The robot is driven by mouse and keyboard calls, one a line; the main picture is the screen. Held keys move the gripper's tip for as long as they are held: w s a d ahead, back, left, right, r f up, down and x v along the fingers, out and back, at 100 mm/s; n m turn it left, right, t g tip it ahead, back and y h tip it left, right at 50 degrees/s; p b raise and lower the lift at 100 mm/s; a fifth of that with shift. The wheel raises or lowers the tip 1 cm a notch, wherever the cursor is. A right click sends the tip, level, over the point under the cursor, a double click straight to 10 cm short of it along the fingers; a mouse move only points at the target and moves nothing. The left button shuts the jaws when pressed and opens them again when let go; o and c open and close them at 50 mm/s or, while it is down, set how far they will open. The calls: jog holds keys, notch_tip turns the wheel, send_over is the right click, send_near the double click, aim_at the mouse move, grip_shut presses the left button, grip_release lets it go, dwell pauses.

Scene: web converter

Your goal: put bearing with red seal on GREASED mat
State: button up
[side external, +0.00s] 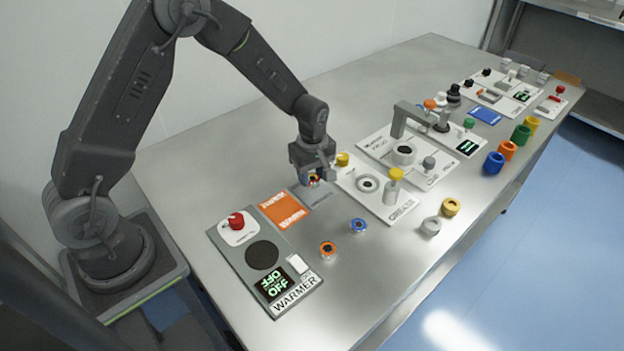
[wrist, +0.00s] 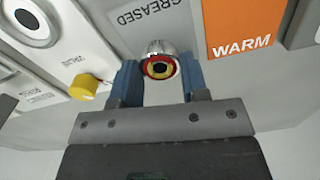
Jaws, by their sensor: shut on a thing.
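My gripper (side external: 313,176) is shut on the bearing with the red seal (wrist: 159,67). The bearing sits between the two blue fingertips in the wrist view, with a silver outer ring, a red and yellow face and a dark centre. The bearing also shows small under the gripper in the side view (side external: 314,182). The grey GREASED mat (side external: 317,198) lies on the table just in front of the bearing; its lettering shows in the wrist view (wrist: 143,16). I cannot tell whether the bearing touches the mat or hangs above it.
The orange WARM mat (side external: 284,209) and the warmer (side external: 262,277) lie left of the GREASED mat. A blue-ringed bearing (side external: 358,226) and an orange-ringed bearing (side external: 328,248) stand on the table in front. The greaser plate (side external: 373,203) with a yellow knob (side external: 342,159) is close on the right.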

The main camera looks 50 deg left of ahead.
jog(key=shift+f, duration=1.1)
jog(key=shift+f, duration=0.15)
jog(key=o, duration=1)
jog(key=shift+c, duration=0.2)
